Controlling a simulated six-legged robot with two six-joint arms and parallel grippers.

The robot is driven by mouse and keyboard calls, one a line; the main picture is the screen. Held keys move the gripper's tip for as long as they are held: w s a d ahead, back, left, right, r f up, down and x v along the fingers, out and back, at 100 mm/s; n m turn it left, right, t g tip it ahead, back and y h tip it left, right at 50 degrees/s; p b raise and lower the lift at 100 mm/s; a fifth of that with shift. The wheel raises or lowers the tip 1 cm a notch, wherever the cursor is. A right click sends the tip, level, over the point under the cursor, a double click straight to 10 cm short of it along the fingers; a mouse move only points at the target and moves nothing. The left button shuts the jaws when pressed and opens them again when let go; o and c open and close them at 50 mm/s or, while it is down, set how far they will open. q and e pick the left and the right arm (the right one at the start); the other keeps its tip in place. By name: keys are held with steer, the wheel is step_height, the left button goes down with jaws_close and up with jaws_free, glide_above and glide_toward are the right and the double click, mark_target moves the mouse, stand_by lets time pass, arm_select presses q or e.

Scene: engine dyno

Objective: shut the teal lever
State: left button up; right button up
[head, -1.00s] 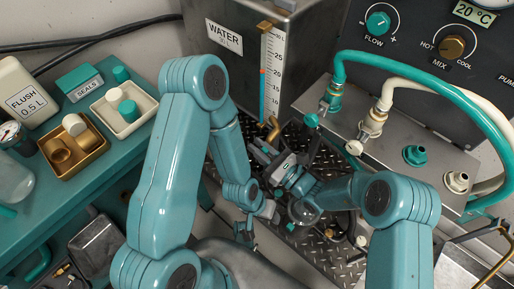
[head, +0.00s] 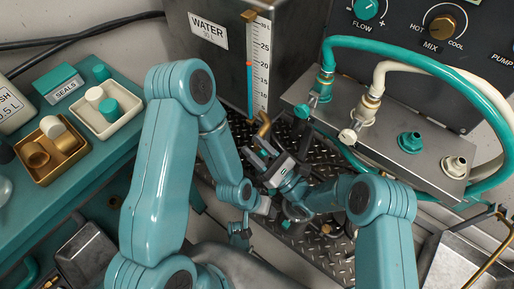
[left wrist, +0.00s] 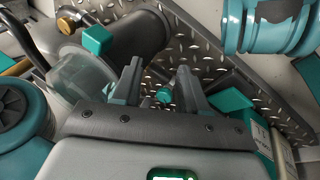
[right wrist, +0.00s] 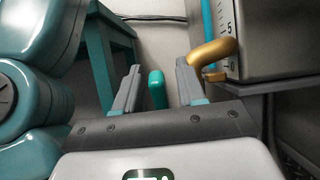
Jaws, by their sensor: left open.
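A small teal lever (head: 304,111) sits on the valve of the teal hose, above the grating. I cannot tell if it is the lever of the task. Another teal lever-like block (left wrist: 97,40) sits on a dark cylinder in the left wrist view. My left gripper (head: 243,230) is low in the middle, open and empty; a small teal knob (left wrist: 164,95) shows beyond its fingers. My right gripper (head: 258,152) is just below the brass spout (head: 263,125). It is open, with a rounded teal handle (right wrist: 157,90) visible between its fingers, apparently not touching them.
The steel water tank (head: 240,60) stands behind the grippers. A cream hose valve (head: 350,135) and a teal port (head: 410,142) are on the steel ledge at right. A teal bench (head: 100,160) with trays is at left. Dark hardware crowds the diamond-plate floor (head: 325,262).

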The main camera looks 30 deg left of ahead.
steer(key=shift+d, duration=0.15)
arm_select(q)
steer(key=s+r+g+p, duration=0.1)
steer(key=s+r+p, duration=0.3)
steer(key=r+p, duration=0.1)
steer(key=shift+d+r+g, duration=0.15)
steer(key=shift+d+g, duration=0.15)
steer(key=shift+d, duration=0.1)
arm_select(e)
steer(key=s+d, duration=0.1)
steer(key=d, duration=1.1)
steer(key=shift+s+d+f, duration=0.3)
steer(key=shift+s, duration=0.1)
